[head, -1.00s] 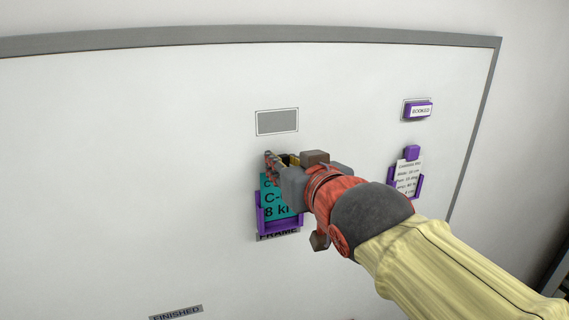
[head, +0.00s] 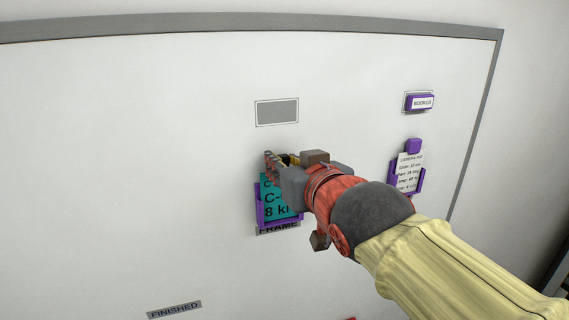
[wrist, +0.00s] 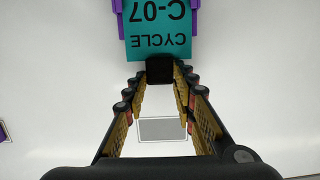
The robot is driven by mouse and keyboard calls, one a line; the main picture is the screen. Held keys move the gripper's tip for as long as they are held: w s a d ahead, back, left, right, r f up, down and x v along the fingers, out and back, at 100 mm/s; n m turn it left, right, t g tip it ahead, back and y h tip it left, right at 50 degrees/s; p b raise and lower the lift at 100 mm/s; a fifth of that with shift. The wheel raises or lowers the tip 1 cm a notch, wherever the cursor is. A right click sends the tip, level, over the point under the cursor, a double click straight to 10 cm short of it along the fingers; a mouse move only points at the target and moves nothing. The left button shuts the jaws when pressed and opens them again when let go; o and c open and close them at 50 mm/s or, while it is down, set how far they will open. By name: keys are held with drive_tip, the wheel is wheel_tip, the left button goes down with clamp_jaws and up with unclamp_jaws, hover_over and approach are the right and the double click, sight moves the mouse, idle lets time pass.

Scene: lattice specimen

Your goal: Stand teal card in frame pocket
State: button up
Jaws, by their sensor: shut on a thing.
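The teal card (head: 275,200) stands upright in the purple frame pocket (head: 261,211) on the white board, above the FRAME label (head: 277,228). The pocket's side walls flank the card, and its lower part is inside. My gripper (head: 279,162) is at the card's top edge. In the wrist view the card (wrist: 160,30) appears upside down, reading CYCLE C-07, between purple pocket sides (wrist: 193,20). My gripper (wrist: 160,75) is shut on a dark block at the card's top edge. The card's bottom edge is hidden in the wrist view.
A grey rectangle with a white border (head: 277,112) is above the pocket. On the right are a purple BOOKED tag (head: 421,102) and a white printed card (head: 409,170) in another purple holder. A FINISHED label (head: 174,310) is at lower left. The board's left side is clear.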

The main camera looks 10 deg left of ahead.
drive_tip(key=shift+f, duration=0.25)
drive_tip(key=o, duration=1.2)
drive_tip(key=shift+c, duration=0.2)
drive_tip(key=shift+o, duration=1)
drive_tip(key=shift+o, duration=1.4)
drive_tip(key=b+v, duration=0.1)
drive_tip(key=v, duration=0.4)
drive_tip(key=shift+s, duration=0.1)
